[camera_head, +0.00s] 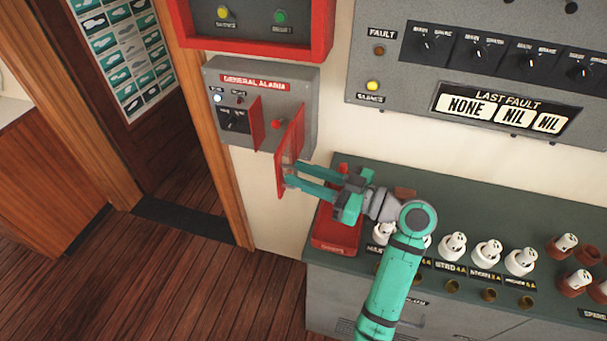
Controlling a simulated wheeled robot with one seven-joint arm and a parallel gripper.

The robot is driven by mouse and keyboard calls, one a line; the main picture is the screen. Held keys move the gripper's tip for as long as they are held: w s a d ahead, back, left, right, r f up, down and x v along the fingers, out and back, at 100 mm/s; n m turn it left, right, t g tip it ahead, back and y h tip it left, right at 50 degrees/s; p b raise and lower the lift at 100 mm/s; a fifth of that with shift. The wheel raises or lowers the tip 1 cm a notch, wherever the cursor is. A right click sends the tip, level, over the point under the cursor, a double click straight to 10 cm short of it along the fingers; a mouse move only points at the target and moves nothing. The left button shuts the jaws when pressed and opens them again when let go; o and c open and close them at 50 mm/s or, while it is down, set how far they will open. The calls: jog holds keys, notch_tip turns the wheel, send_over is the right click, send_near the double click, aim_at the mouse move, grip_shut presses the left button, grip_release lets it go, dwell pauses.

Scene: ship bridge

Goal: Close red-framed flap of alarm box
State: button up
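The grey alarm box (226,79), labelled GENERAL ALARM, is mounted on the white wall. Its red-framed flap (292,146) stands open, swung out from the right part of the box front. A red button (277,124) shows on the box beside the flap. My gripper (286,178) is at the lower part of the flap, coming from the right. Its two teal fingers are spread apart, with their tips close to the flap. I cannot tell whether they touch it or whether the flap edge lies between them.
A green-topped console (460,212) with several white-capped fittings stands below and right. A red tray (335,245) sits on its left end, under my gripper. A red-framed panel (325,30) is above the box. A doorway with a wooden frame (208,150) is to the left.

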grip_shut()
jog(key=shift+d, duration=0.1)
dwell(1.2)
